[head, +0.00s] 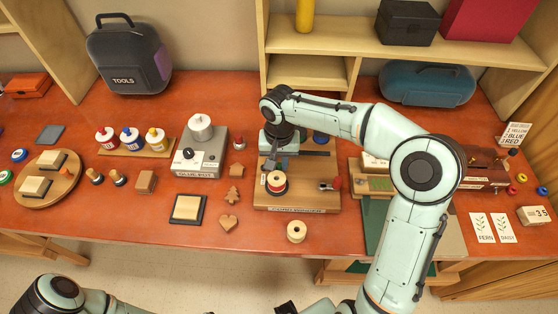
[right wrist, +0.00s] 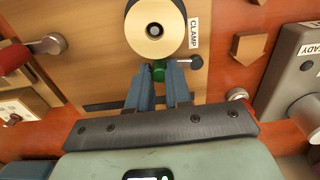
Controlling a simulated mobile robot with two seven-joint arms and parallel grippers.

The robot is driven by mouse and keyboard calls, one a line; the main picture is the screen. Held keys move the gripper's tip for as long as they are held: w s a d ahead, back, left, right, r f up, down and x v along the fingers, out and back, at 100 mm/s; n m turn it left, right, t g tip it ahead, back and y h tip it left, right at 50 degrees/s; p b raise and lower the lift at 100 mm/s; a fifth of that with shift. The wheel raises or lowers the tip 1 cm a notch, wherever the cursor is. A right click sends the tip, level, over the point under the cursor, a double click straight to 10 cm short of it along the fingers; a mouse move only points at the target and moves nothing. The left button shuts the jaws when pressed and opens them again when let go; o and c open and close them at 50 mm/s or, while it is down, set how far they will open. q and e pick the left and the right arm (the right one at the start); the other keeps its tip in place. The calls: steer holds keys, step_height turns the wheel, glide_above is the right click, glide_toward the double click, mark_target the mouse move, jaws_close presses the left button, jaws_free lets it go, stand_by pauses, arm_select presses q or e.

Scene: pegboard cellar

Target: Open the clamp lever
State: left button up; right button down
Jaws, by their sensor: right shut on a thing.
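A wooden board (head: 322,198) on the red-brown bench holds the clamp. In the right wrist view a "CLAMP" label (right wrist: 194,33) stands beside a round spool (right wrist: 152,30), which also shows in the head view (head: 277,181). My right gripper (right wrist: 160,80) is shut on a green grip (right wrist: 159,70) just below the spool, apparently the clamp lever's. A short metal rod with a dark ball (right wrist: 196,61) sticks out beside it. In the head view my right gripper (head: 277,160) reaches down behind the spool, and its fingertips are partly hidden. My left gripper is not clearly in view.
A red-handled lever (head: 331,185) sits at the board's right. A grey machine (head: 203,150) stands left of the board. A loose cream spool (head: 296,231) and a wooden heart (head: 229,222) lie near the bench's front. A shelf (head: 306,72) rises behind.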

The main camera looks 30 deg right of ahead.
steer(key=n, duration=0.1)
steer(key=w+n+p, duration=0.1)
steer(key=n, duration=0.1)
steer(key=shift+d+r, duration=0.1)
steer(key=shift+d, duration=0.2)
arm_select(q)
steer(key=shift+w+r+p, duration=0.7)
steer(key=shift+w+r, duration=0.6)
steer(key=shift+r, duration=0.3)
arm_select(e)
steer(key=shift+w+d+n, duration=0.1)
steer(key=shift+w+n, duration=0.25)
steer(key=shift+n, duration=0.55)
steer(key=shift+w+d+n, duration=0.1)
steer(key=shift+w+n, duration=0.2)
steer(key=shift+n, duration=0.6)
steer(key=c, duration=1.1)
jaws_free()
steer(key=shift+o, duration=0.2)
